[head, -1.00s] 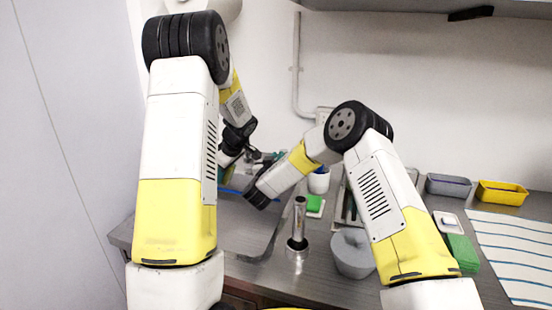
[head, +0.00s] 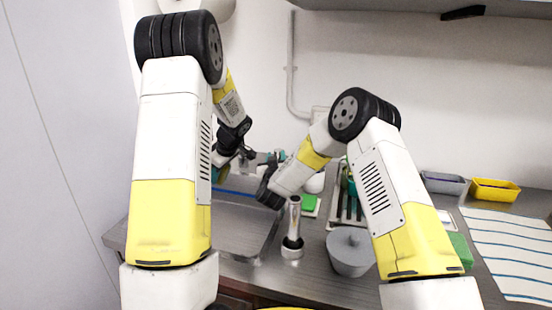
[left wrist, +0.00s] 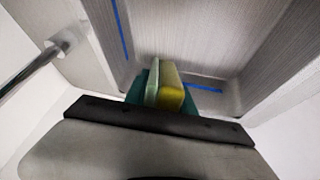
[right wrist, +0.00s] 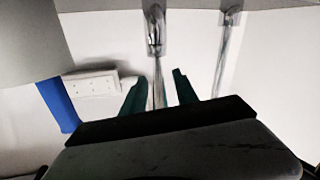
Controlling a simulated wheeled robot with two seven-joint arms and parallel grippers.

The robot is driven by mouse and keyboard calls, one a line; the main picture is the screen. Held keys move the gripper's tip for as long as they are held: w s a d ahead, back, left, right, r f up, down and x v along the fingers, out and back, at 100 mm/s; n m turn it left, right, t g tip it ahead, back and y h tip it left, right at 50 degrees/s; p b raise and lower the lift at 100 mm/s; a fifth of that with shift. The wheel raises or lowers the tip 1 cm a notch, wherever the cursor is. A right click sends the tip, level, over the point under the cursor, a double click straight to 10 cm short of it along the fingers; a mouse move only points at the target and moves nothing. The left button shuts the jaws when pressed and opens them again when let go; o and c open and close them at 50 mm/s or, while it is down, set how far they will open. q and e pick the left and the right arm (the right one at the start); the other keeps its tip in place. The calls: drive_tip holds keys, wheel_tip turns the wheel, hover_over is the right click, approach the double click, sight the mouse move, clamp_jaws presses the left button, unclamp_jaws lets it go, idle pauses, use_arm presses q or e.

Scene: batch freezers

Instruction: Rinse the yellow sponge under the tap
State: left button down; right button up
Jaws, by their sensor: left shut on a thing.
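In the left wrist view, the yellow sponge (left wrist: 172,92), with a paler green side, is clamped between the teal fingers of my left gripper (left wrist: 160,99). It is over the steel sink (left wrist: 190,35); I cannot tell whether it touches the bottom. In the head view my left gripper is at the sink's back left, mostly hidden by its arm. In the right wrist view my right gripper (right wrist: 158,92) is open, its fingers apart on either side of a thin metal part, probably of the tap (right wrist: 154,30). I cannot tell contact or whether water runs.
Grey (head: 445,183) and yellow (head: 495,190) trays and a striped cloth (head: 510,245) are further right.

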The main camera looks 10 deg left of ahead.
wheel_tip(320, 180, up, 10)
idle(0.4)
idle(1.2)
drive_tip(key=shift+w+d, duration=0.1)
drive_tip(key=shift+w, duration=0.05)
drive_tip(key=c, duration=0.7)
drive_tip(key=shift+w+d+f+g+y, duration=0.2)
drive_tip(key=shift+w+g+y, duration=0.1)
drive_tip(key=shift+g, duration=0.1)
clamp_jaws()
drive_tip(key=s+d+f+m+g+y, duration=0.15)
drive_tip(key=s+d+g+y, duration=0.25)
drive_tip(key=s+d+g, duration=0.65)
drive_tip(key=w+a+f+g, duration=0.1)
drive_tip(key=w+a+f, duration=0.4)
drive_tip(key=a+f, duration=0.1)
drive_tip(key=shift+a+f+g, duration=0.2)
drive_tip(key=shift+a+g, duration=0.15)
drive_tip(key=shift+a, duration=0.3)
